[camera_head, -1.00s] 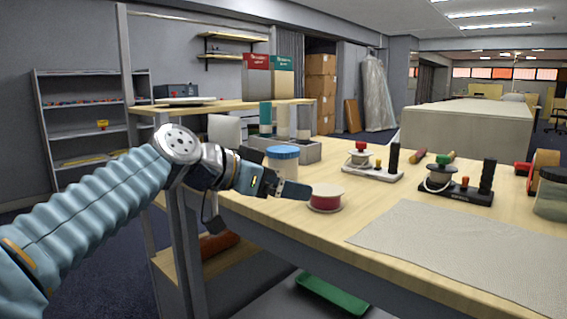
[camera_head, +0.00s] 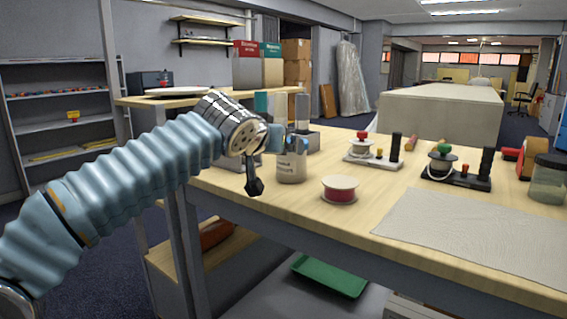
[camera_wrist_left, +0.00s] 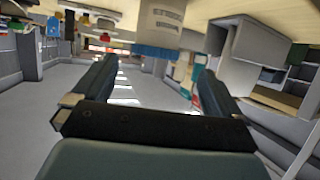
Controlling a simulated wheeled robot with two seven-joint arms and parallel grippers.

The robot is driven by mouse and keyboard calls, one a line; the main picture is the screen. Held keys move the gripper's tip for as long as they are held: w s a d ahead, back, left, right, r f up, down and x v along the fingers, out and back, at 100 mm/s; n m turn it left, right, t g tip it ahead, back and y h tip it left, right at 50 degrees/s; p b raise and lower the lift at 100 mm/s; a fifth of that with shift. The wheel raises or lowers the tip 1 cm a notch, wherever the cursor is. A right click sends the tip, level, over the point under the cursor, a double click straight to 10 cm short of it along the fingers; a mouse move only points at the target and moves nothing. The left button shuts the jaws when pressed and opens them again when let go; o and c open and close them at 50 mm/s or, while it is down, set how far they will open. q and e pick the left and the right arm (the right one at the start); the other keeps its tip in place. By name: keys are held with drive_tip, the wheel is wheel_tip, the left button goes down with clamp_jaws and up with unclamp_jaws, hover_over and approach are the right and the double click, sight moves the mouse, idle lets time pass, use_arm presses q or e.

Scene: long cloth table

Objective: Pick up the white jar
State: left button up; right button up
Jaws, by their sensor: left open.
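The white jar (camera_head: 291,166) stands upright on the wooden table near its left end, with dark lettering on its side. In the left wrist view the white jar (camera_wrist_left: 161,22) appears upside down, with a blue lid (camera_wrist_left: 158,52). My left gripper (camera_head: 285,140) is at the height of the jar's top and hides most of the lid in the head view. In the left wrist view my left gripper (camera_wrist_left: 156,68) is open, with the jar in line with the gap between its fingers. I cannot tell whether a finger touches it. My right gripper is not in view.
A red spool (camera_head: 340,189) stands just right of the jar. A grey holder (camera_head: 306,139) with upright cylinders is behind it. Two small peg stands (camera_head: 374,152) (camera_head: 456,174) and a grey cloth (camera_head: 480,232) lie farther right. A clear jar (camera_head: 549,182) stands at the right edge.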

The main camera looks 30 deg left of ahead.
sight(291, 154)
use_arm(q)
drive_tip(key=p+x, duration=0.1)
drive_tip(key=x, duration=0.6)
drive_tip(key=shift+a+f, duration=0.1)
drive_tip(key=p+x, duration=0.1)
drive_tip(key=x, duration=0.1)
drive_tip(key=p+x, duration=0.1)
drive_tip(key=x, duration=0.1)
drive_tip(key=shift+w+f, duration=0.25)
drive_tip(key=shift+w, duration=0.05)
drive_tip(key=shift+w+f, duration=0.25)
drive_tip(key=shift+w, duration=0.05)
drive_tip(key=shift+c, duration=0.5)
drive_tip(key=c, duration=0.7)
